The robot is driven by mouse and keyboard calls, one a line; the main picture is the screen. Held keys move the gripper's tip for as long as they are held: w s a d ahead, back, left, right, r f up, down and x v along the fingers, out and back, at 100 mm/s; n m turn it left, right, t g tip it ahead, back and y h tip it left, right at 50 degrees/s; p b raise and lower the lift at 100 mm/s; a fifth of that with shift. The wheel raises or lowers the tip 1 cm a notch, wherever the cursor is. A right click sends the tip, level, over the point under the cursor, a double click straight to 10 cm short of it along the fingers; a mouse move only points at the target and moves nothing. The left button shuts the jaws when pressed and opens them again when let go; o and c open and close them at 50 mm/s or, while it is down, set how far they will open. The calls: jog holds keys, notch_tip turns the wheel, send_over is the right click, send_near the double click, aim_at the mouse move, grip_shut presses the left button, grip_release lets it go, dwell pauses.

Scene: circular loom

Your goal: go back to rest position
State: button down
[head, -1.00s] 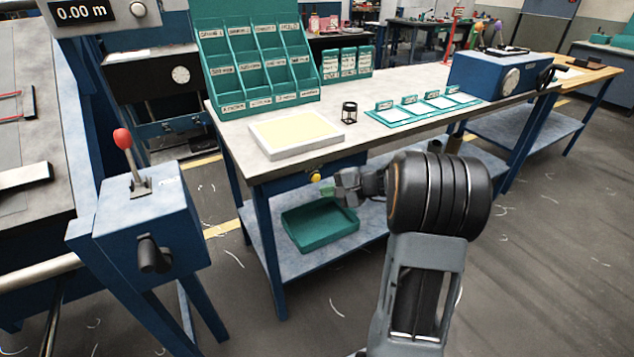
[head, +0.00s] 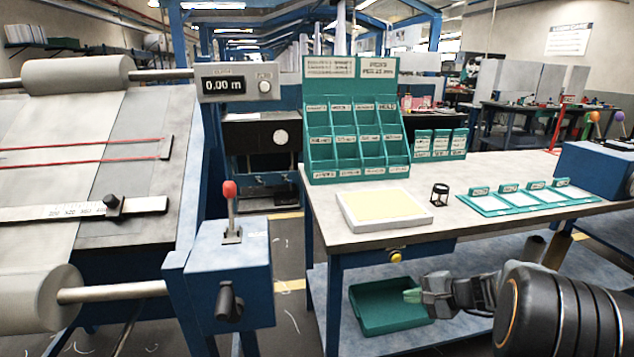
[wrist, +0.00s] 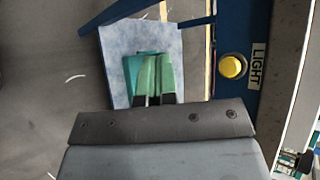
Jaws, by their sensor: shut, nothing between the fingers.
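My gripper (head: 412,296) is at the lower right of the head view, in front of the workbench (head: 480,205) and below its top. Its green-tipped fingers are shut with nothing between them. In the wrist view the fingers (wrist: 155,80) lie side by side, pointing over the lower shelf (wrist: 118,50). Behind them in the head view is a green tray (head: 372,318) on that shelf. The yellow LIGHT button (wrist: 232,67) is right of the fingers in the wrist view, apart from them; it also shows in the head view (head: 395,257).
A blue control box with a red-knobbed lever (head: 230,190) stands left of the bench. A fabric machine (head: 130,130) fills the far left. The bench holds a green compartment rack (head: 310,150), a light panel (head: 350,215), a small black loupe (head: 439,194) and labelled green trays (head: 490,206).

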jog(key=s+a+r+n+g+h+p, duration=0.45)
jog(key=s+p, duration=0.25)
jog(key=s, duration=0.3)
jog(key=s+a+r+n+h+p, duration=0.2)
jog(key=s+a+r+n+p, duration=0.1)
jog(key=r, duration=0.6)
jog(key=s+a+r+n+h+p, duration=0.2)
jog(key=s+a+r+n+p, duration=0.1)
jog(key=r+p, duration=0.5)
jog(key=shift+s+a+r+n+t, duration=0.4)
jog(key=shift+s+n, duration=0.2)
jog(key=shift+n, duration=0.55)
